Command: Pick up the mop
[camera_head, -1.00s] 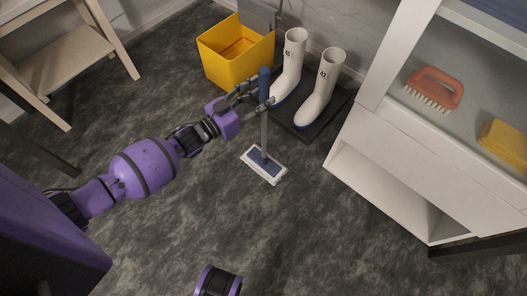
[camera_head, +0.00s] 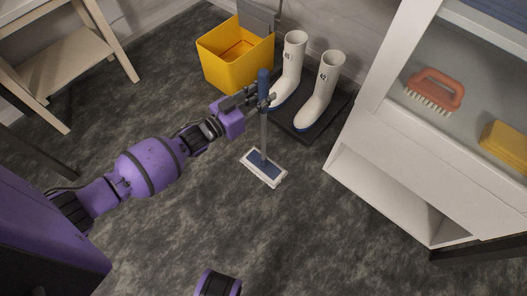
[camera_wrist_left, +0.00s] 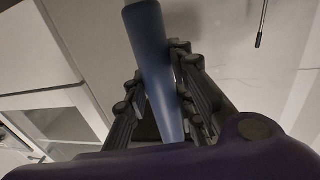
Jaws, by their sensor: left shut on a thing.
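The mop has a blue upper handle, a grey pole and a flat white-edged blue head (camera_head: 263,167). In the head view it stands upright on the dark floor, in front of the boots. My left gripper (camera_head: 262,99) is shut on the blue part of the handle near its top. In the left wrist view the blue handle (camera_wrist_left: 156,70) runs between the two fingers of my left gripper (camera_wrist_left: 158,95). My right gripper is not in view.
A yellow bucket (camera_head: 222,65) stands behind the mop to the left. White boots (camera_head: 320,92) stand on a dark tray (camera_head: 312,130) behind it. A white cabinet (camera_head: 395,165) with an orange brush (camera_head: 434,88) and yellow sponge (camera_head: 508,143) is at right. The front floor is clear.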

